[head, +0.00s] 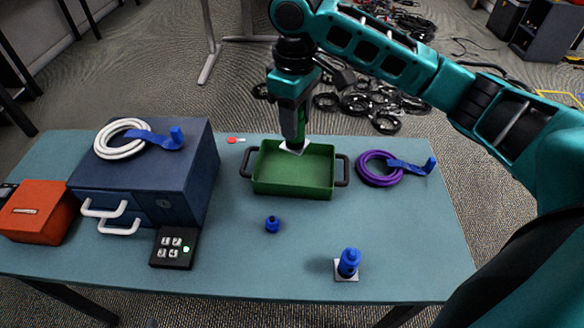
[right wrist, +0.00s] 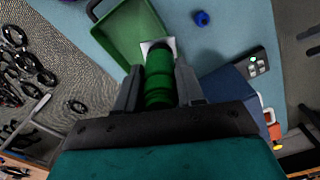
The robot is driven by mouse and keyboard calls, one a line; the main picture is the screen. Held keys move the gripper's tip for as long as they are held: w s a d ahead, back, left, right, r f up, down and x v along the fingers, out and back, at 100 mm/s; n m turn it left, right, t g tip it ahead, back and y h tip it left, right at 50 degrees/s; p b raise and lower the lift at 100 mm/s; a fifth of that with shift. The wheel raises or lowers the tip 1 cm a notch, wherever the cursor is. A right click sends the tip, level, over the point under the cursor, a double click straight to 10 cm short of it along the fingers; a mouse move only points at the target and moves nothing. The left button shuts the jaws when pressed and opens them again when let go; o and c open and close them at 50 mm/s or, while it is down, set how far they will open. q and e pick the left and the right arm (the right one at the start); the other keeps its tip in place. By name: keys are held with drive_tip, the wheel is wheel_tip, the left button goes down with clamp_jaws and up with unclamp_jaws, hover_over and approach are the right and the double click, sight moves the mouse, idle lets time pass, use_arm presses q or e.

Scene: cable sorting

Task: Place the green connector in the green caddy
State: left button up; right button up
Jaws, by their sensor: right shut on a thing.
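The green connector (right wrist: 158,80) is held between the two fingers of my right gripper (right wrist: 157,92) in the right wrist view. A white square plate is at its far end, and this plate also shows in the head view at the lower tip of my right gripper (head: 294,130). The green caddy (head: 292,187) is an open tray with black side handles on the table. The connector is over the caddy's back part in the head view; whether it touches the caddy cannot be told. The caddy also shows in the right wrist view (right wrist: 118,36). My left gripper is not in view.
Left of the caddy are a blue drawer box (head: 150,185) with a white cable coil on top, an orange box (head: 38,212) and a black keypad (head: 174,248). A purple cable coil (head: 378,169) lies right. Blue connectors (head: 272,225) (head: 348,263) stand in front.

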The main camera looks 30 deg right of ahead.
drive_tip(key=w+d+r+n+p, duration=0.2)
drive_tip(key=d+r+n, duration=0.2)
drive_tip(key=d+n, duration=0.25)
drive_tip(key=n+b, duration=0.2)
hover_over(313, 175)
wheel_tip(313, 175, down, 14)
wheel_tip(313, 175, down, 6)
drive_tip(key=shift+r+b, duration=0.1)
drive_tip(key=shift+b, duration=0.5)
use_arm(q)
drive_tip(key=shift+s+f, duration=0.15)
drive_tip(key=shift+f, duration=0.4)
use_arm(e)
drive_tip(key=shift+f, duration=0.2)
drive_tip(key=o, duration=0.9)
drive_tip(key=shift+o, duration=1.2)
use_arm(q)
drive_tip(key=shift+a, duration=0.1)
